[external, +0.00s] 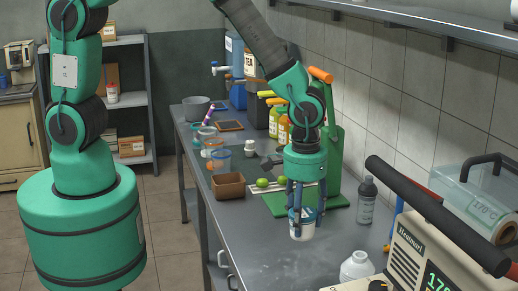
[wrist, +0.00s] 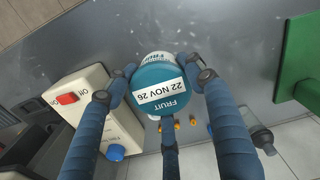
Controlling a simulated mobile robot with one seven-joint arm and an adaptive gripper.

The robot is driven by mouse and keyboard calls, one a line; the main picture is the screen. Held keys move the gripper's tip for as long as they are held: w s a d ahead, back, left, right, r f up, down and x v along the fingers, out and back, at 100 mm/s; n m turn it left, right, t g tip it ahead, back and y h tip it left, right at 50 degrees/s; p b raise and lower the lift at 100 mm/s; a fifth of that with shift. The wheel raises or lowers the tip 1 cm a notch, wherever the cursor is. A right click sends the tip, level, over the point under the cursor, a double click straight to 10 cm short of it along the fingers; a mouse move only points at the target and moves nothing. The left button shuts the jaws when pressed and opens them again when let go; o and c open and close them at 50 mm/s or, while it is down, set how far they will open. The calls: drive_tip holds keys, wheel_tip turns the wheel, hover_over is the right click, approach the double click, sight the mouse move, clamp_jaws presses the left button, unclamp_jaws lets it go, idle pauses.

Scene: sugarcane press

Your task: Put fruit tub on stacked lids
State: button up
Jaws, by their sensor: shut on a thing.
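The fruit tub (external: 302,231) is a small white tub with a blue lid. In the wrist view the lid of the fruit tub (wrist: 158,82) faces the camera, with a white label reading FRUIT, 22 NOV 26. My gripper (external: 304,214) points down over the steel counter, and its blue fingers are closed around the tub. The wrist view also shows my gripper (wrist: 160,90) with fingers on several sides of the tub. I cannot tell exactly how far the tub is above the counter. I cannot make out the stacked lids for sure in either view.
A green press (external: 332,150) stands behind my gripper. A brown box (external: 228,186) and limes (external: 262,183) are to its left. The front counter (external: 255,240) is clear.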

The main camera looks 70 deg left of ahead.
drive_tip(key=w+d, duration=0.2)
drive_tip(key=w, duration=0.2)
drive_tip(key=w+d+f, duration=0.1)
drive_tip(key=w+d, duration=0.1)
drive_tip(key=w, duration=0.2)
drive_tip(key=w+d, duration=0.2)
drive_tip(key=w, duration=0.3)
drive_tip(key=shift+f+b, duration=0.15)
drive_tip(key=shift+b, duration=0.2)
drive_tip(key=shift+w+d, duration=0.1)
drive_tip(key=shift+w, duration=0.15)
drive_tip(key=shift+w+d+f, duration=0.1)
drive_tip(key=shift+w+f, duration=0.05)
drive_tip(key=shift+w, duration=0.05)
drive_tip(key=shift+f, duration=1.65)
drive_tip(key=shift+f, duration=0.15)
drive_tip(key=o, duration=1.4)
drive_tip(key=shift+c, duration=0.2)
